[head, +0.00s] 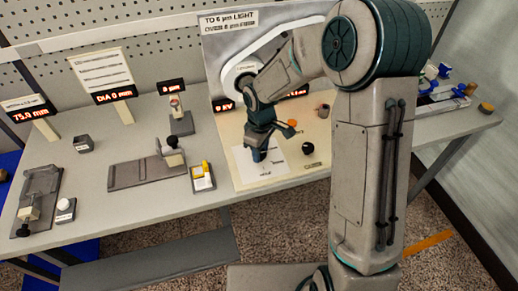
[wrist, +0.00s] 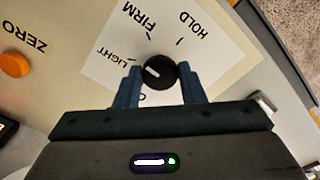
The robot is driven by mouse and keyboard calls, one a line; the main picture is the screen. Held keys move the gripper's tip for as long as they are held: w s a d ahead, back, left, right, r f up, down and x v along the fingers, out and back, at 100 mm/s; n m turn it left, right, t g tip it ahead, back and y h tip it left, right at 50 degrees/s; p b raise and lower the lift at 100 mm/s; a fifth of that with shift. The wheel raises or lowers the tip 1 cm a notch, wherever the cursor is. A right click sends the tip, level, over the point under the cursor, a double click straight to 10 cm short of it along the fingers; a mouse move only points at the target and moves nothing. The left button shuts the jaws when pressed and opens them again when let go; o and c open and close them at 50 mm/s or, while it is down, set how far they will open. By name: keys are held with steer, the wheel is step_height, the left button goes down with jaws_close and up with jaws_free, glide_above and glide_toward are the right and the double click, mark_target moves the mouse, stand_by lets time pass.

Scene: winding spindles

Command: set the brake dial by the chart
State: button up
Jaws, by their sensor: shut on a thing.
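The brake dial (wrist: 159,72) is a round black knob on a white card (wrist: 205,62) with the words LIGHT, FIRM and HOLD around it; another label is mostly hidden by my gripper. The dial's white mark points up and left, toward LIGHT in the wrist view. My gripper (wrist: 158,84) is shut on the dial, one finger at each side. In the head view my gripper (head: 259,155) reaches down to the card and hides the dial. The chart (head: 229,20) on the back panel reads TO 6 µm LIGHT, with OVER 6 µm and a blurred word below.
A red display (head: 171,86) shows a µm reading whose digit is hard to read. An orange button (wrist: 14,64) marked ZERO sits left of the card. A black knob (head: 308,148) stands to the card's right. Grey fixtures and more displays stand on the bench's left.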

steer(key=n+p, duration=0.1)
steer(key=n, duration=0.4)
steer(key=shift+a+n, duration=0.15)
steer(key=shift+n, duration=0.25)
steer(key=shift+p, duration=0.3)
steer(key=o, duration=1)
steer(key=shift+s+a, duration=0.15)
steer(key=shift+d+r, duration=0.1)
steer(key=shift+d, duration=0.1)
step_height(320, 180, up, 14)
steer(key=shift+f+b, duration=0.2)
steer(key=shift+b, duration=0.15)
